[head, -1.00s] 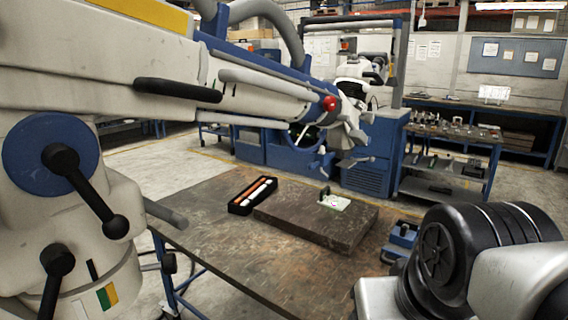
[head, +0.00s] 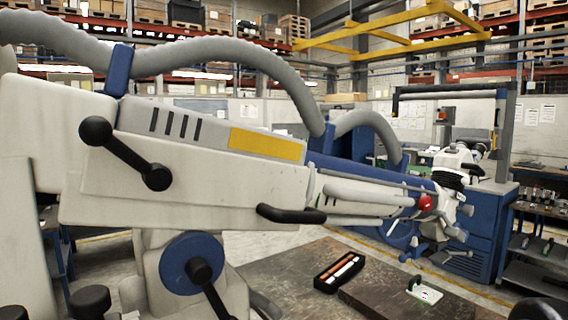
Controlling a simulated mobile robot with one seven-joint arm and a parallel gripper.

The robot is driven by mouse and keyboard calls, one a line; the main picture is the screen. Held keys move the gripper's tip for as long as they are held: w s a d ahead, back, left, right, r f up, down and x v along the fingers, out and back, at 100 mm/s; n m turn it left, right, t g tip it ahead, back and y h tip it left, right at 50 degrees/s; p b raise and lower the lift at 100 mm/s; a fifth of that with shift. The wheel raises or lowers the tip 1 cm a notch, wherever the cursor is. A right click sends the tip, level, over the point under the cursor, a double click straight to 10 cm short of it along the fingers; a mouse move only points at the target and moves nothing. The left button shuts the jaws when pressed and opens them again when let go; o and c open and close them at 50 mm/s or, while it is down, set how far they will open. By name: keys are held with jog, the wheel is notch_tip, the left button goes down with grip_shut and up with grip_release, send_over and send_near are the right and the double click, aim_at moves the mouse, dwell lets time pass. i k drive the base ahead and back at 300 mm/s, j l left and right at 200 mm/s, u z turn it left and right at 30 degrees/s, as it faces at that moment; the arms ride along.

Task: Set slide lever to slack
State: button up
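The microscope arm (head: 190,190) is a large white and blue jointed arm that spans the view from the left. A dark grip bar (head: 291,214) and a red knob (head: 425,202) are farther along. I cannot tell which lever is the slide lever, and no setting marks are readable. My gripper is not in view.
A worktable (head: 285,276) stands below the arm, with a black tray (head: 339,271) of bright sticks and a dark slab (head: 385,298). A small stand with a white base (head: 425,291) is on the slab. Grey hoses (head: 225,60) arch over the arm. Blue machinery stands behind.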

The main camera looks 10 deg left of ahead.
aim_at(95, 130)
jog(key=u, duration=0.4)
jog(key=k+j+u, duration=0.1)
jog(key=u, duration=0.65)
jog(key=k+j+u, duration=0.1)
jog(key=u, duration=0.3)
jog(key=k+j, duration=0.2)
jog(key=k, duration=0.15)
